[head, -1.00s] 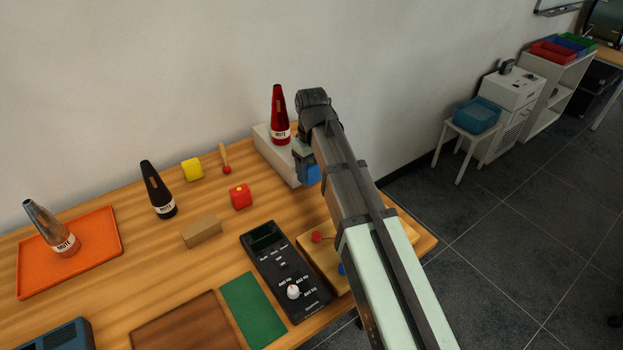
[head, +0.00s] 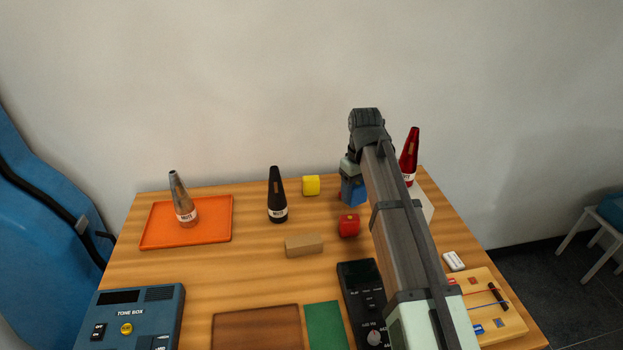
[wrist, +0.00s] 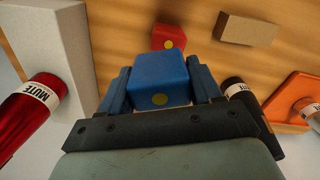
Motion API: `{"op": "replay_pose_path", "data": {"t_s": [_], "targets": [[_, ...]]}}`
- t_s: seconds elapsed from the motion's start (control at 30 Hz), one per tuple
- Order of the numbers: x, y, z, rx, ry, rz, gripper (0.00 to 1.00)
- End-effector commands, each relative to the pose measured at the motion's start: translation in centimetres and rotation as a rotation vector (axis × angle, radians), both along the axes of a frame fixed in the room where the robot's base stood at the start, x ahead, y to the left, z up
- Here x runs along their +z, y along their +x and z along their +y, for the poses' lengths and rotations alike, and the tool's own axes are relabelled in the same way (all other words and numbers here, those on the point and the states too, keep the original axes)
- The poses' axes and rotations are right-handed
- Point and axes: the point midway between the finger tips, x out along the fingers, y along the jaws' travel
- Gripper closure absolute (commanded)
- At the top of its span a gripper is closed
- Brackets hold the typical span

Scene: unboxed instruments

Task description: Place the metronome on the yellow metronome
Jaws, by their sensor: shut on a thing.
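My gripper (wrist: 160,88) is shut on a small blue block-shaped metronome (wrist: 160,80) with a yellow dot. In the head view the blue metronome (head: 353,193) hangs below my wrist, partly hidden by the arm. The yellow metronome (head: 311,185), a small rounded block, sits at the back of the wooden table, left of my gripper and apart from it. It is not visible in the wrist view. A red block (head: 348,225) of like shape with a yellow dot sits nearer the front, and also shows in the wrist view (wrist: 168,37).
A black mute (head: 277,197) stands left of the yellow metronome. A silver mute (head: 182,202) stands on an orange tray (head: 150,238). A red mute (head: 410,155) stands on a white box (head: 426,205) at right. A tan block (head: 304,245) lies in the middle.

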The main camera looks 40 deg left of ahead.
Motion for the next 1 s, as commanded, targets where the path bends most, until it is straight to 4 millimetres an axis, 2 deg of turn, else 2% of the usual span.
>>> {"op": "replay_pose_path", "data": {"t_s": [0.03,0.1,0.3,0.4,0.5,0.63,1.0], "targets": [[0.6,0.6,3.0,0.024,0.001,-0.001,0.69],[1.2,0.8,6.0,0.050,0.001,-0.001,0.69],[3.1,2.4,14.3,0.057,0.002,-0.001,0.69],[4.0,4.1,17.3,0.012,0.001,0.000,0.69],[4.6,6.1,19.2,-0.055,-0.001,0.001,0.69],[5.1,7.4,20.7,-0.160,-0.002,0.003,0.69],[4.8,7.3,20.4,-0.357,-0.004,0.005,0.69]]}}
